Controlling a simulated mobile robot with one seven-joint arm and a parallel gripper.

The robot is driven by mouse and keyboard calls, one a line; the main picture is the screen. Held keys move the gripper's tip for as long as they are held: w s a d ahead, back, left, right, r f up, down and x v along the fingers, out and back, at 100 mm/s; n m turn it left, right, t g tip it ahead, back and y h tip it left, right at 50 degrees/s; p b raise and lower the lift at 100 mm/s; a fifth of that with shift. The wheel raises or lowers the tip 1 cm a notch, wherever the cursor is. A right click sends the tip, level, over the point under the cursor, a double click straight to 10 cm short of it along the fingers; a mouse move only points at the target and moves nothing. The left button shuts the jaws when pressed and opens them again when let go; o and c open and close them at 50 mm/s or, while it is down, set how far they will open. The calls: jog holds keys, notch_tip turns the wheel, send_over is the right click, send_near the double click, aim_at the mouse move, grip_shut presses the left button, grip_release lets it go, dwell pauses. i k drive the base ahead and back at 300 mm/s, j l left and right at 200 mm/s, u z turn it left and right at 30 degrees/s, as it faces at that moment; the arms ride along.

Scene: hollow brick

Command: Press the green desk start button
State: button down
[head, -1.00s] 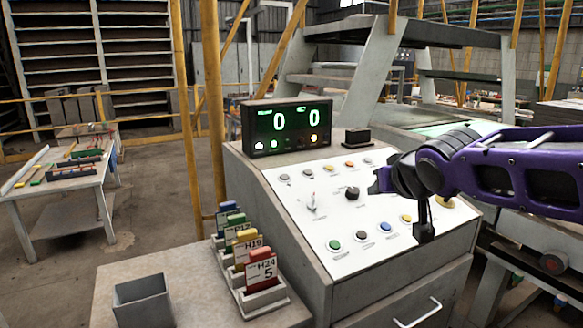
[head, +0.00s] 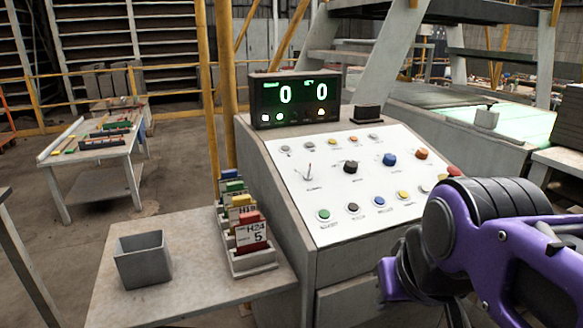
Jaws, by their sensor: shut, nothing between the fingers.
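The green button (head: 324,215) is at the left end of the lower row on the white sloping panel (head: 335,232) of the control desk. It is round, in a pale ring, and in plain sight. My gripper (head: 456,312) is at the bottom edge, to the right of and lower in the picture than the button, well apart from it. Only its dark upper part shows below my purple wrist; its fingertips are cut off by the frame. It is shut and holds nothing.
More buttons and a black knob (head: 350,167) share the panel. A display (head: 295,98) reading 0 and 0 stands behind it. A card rack (head: 252,262) and a grey bin (head: 143,259) sit on the side table left of the desk. Space above the panel's left part is clear.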

aim_at(323, 214)
jog(key=k+j+z, duration=0.1)
jog(key=k+j, duration=0.15)
jog(key=k, duration=0.2)
jog(key=k+j+z, duration=0.1)
jog(key=k, duration=0.35)
jog(key=k+j+z, duration=0.15)
jog(key=k, duration=0.3)
jog(key=j, duration=0.1)
